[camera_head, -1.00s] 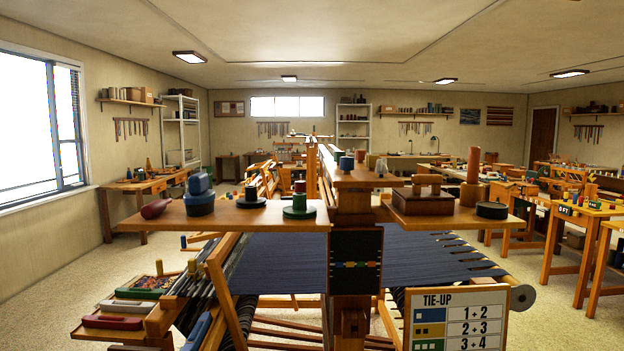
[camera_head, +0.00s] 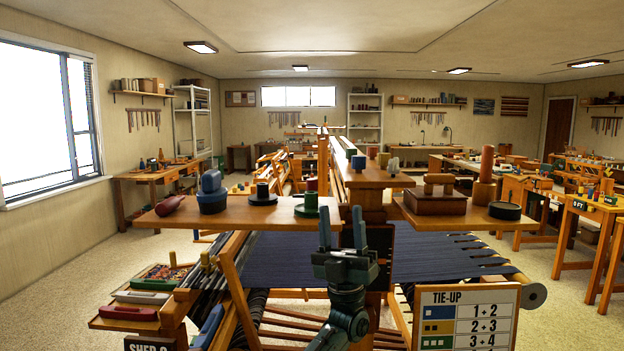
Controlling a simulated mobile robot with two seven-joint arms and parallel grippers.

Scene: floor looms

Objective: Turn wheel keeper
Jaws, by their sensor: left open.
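My left gripper (camera_head: 342,230) is open and empty. Its two fingers point up and away, in front of the loom's centre post, with their tips near the shelf edge. A dark panel (camera_head: 380,245) on the post is partly hidden behind it. A green round spool-like piece (camera_head: 309,207) stands on the left shelf board, just left of the fingertips. A black round piece with a peg (camera_head: 262,196) and a blue block on a dark round base (camera_head: 211,195) stand farther left. I cannot tell which piece is the wheel keeper. My right gripper is not in view.
The right shelf board (camera_head: 455,221) holds a brown box (camera_head: 435,205), a wooden cylinder (camera_head: 485,172) and a black disc (camera_head: 505,210). A tie-up sign (camera_head: 466,316) stands low at right. Dark blue cloth (camera_head: 290,262) spans the loom below. Trays of tools lie at lower left.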

